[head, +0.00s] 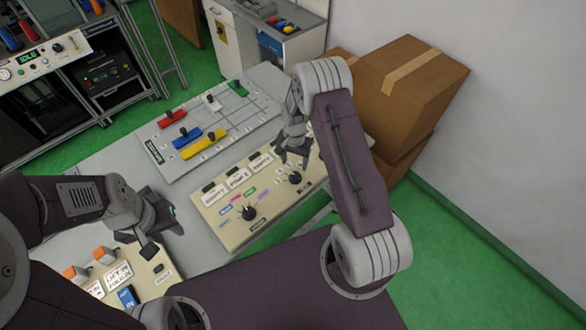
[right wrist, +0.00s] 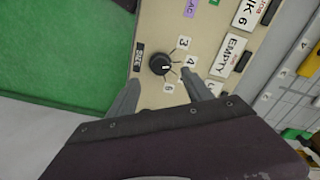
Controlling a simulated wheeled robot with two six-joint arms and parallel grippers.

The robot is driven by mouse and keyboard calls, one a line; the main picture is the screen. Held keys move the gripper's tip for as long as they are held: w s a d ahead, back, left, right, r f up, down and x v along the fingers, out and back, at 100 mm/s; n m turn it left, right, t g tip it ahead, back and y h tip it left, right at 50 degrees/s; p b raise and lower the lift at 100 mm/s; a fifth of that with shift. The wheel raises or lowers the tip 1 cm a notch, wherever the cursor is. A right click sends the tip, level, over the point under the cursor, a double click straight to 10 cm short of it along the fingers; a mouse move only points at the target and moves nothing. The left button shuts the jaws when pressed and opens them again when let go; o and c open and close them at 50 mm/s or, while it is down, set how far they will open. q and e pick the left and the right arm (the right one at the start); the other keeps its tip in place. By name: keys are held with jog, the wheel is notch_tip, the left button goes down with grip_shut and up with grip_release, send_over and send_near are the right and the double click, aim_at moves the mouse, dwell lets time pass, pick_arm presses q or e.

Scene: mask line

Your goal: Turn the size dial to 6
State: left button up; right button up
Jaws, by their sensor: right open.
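The size dial (right wrist: 160,64) is a black round knob on a beige panel (head: 237,190). In the right wrist view a dark SIZE label (right wrist: 138,60) sits beside it, with number tags around it, among them 3, 4 and 6 (right wrist: 168,88). A pale mark on the knob points to the right, roughly toward the 4 side; the exact setting is unclear. In the head view the dial (head: 295,177) lies just below my right gripper (head: 290,156), which is open, its fingers apart on either side of the knob. My left gripper (head: 166,238) looks open and empty.
A second black dial (head: 249,212) and colored tags share the panel. Behind it is a grey board with red, blue and yellow sliders (head: 200,145). Cardboard boxes (head: 415,75) stand at the right. A beige box with orange buttons (head: 103,255) is near my left gripper.

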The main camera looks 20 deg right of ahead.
aim_at(296, 174)
jog(key=f, duration=0.2)
jog(key=f+p, duration=0.1)
jog(key=f, duration=0.2)
jog(key=d+f+p, duration=0.1)
jog(key=f, duration=0.2)
jog(key=shift+w+f, duration=0.15)
jog(key=shift+w, duration=0.25)
jog(key=shift+s+a+f, duration=0.15)
jog(key=shift+a+f, duration=0.1)
jog(key=shift+f, duration=0.15)
jog(key=shift+d+f, duration=0.1)
jog(key=shift+d, duration=0.05)
jog(key=shift+c, duration=1.2)
pick_arm(q)
jog(key=shift+w+d+r, duration=0.25)
jog(key=shift+r, duration=0.35)
jog(key=shift+w+d+r, duration=0.2)
jog(key=shift+w+r, duration=0.05)
jog(key=shift+r, duration=0.3)
pick_arm(e)
grip_shut()
